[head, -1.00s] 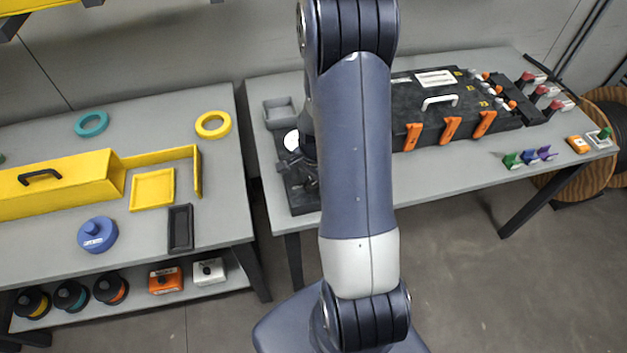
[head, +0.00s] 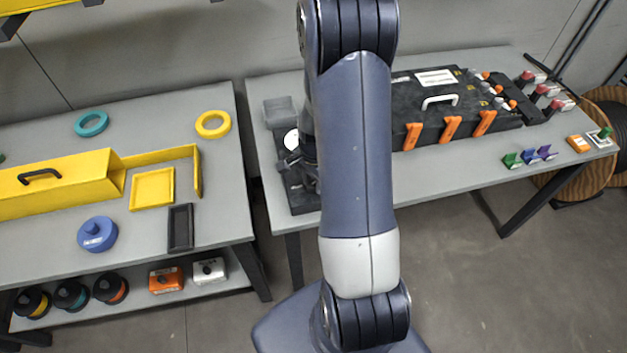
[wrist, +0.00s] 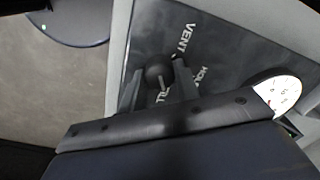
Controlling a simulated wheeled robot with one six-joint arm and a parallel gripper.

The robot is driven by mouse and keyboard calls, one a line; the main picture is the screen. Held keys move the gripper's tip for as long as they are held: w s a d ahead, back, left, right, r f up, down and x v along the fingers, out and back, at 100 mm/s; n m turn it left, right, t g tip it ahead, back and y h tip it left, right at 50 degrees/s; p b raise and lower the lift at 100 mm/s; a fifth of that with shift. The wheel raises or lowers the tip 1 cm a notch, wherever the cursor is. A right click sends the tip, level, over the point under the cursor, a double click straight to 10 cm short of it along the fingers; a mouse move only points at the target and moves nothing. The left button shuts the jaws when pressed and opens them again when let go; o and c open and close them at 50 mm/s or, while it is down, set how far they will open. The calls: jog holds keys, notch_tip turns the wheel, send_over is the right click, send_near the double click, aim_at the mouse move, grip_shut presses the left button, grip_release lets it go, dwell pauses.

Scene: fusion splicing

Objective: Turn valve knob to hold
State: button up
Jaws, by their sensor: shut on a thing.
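The valve knob (wrist: 158,70) is a round black knob with a short pale mark, seen in the wrist view on a dark panel (wrist: 225,40). White lettering beside it reads "VENT", and farther down "HOLD" with another partly hidden word. My gripper (wrist: 157,86) is shut on the knob, one finger on each side. I cannot tell exactly which label the pale mark faces. A white round gauge (wrist: 281,93) is at the right of the panel. In the head view the panel (head: 304,203) is at the left end of the right table, and my arm hides the knob.
A grey tray (head: 279,111) lies behind the panel. A black case (head: 462,129) with orange latches stands to the right on the same table (head: 440,165). A gap separates this table from the left table (head: 60,130), which holds a yellow box and rings.

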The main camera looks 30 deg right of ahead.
jog(key=shift+n, duration=0.3)
jog(key=n+b, duration=0.3)
jog(key=n, duration=0.1)
jog(key=shift+f+n, duration=0.1)
jog(key=shift+n, duration=0.2)
jog(key=n+b, duration=0.2)
jog(key=n, duration=0.4)
jog(key=shift+n, duration=0.3)
jog(key=o, duration=1)
jog(key=r, duration=1.1)
jog(key=shift+d, duration=0.2)
jog(key=shift+f, duration=0.1)
